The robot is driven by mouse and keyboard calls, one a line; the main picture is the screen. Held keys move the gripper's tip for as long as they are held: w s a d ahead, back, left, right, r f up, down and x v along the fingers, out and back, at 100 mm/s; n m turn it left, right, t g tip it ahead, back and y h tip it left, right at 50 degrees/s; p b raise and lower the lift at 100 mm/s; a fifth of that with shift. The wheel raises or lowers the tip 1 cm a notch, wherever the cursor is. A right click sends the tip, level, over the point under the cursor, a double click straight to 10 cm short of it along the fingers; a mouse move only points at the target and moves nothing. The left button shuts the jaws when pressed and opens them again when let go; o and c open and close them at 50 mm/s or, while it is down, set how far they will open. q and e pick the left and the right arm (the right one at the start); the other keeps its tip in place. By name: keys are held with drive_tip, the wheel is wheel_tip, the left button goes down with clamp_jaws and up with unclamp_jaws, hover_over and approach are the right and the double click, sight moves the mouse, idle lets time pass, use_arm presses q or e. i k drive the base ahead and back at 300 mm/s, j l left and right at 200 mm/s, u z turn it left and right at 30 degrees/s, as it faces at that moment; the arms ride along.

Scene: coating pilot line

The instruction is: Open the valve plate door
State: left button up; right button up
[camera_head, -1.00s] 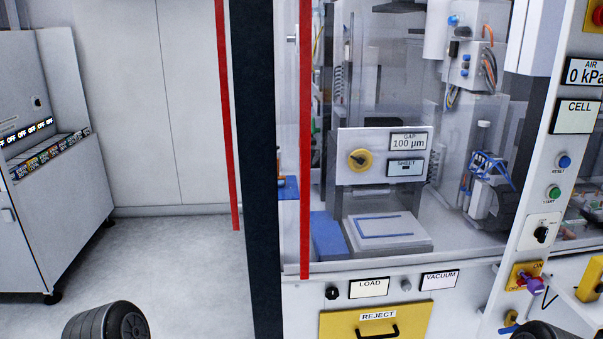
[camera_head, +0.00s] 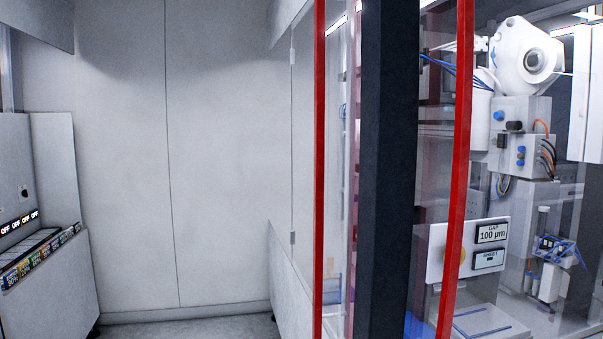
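I cannot make out a part that is clearly the valve plate door. A tall clear panel edged in red (camera_head: 320,170) stands left of a dark post (camera_head: 388,170), and another red edge strip (camera_head: 457,170) runs right of the post. Behind the right strip is the cell interior, with a white plate (camera_head: 436,250) bearing the "GAP 100 µm" display (camera_head: 492,232) and the "SHEET" display (camera_head: 489,259). Neither of my grippers is in view.
A grey cabinet (camera_head: 50,270) with a row of "OFF" displays stands at the left. Bare floor (camera_head: 195,330) lies between it and the cell. A pale panelled wall (camera_head: 165,150) closes the back. A white machine unit (camera_head: 528,55) sits high inside the cell.

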sight(315, 55)
drive_tip(key=i+j+z, duration=0.15)
drive_tip(key=z, duration=0.3)
drive_tip(key=i+j+z, duration=0.2)
drive_tip(key=z, duration=0.25)
drive_tip(key=i+j, duration=0.2)
drive_tip(key=j, duration=0.15)
drive_tip(key=i+j+z, duration=0.15)
drive_tip(key=j, duration=0.2)
drive_tip(key=i+j, duration=0.15)
drive_tip(key=j, duration=0.25)
drive_tip(key=i+j+z, duration=0.15)
drive_tip(key=j, duration=0.2)
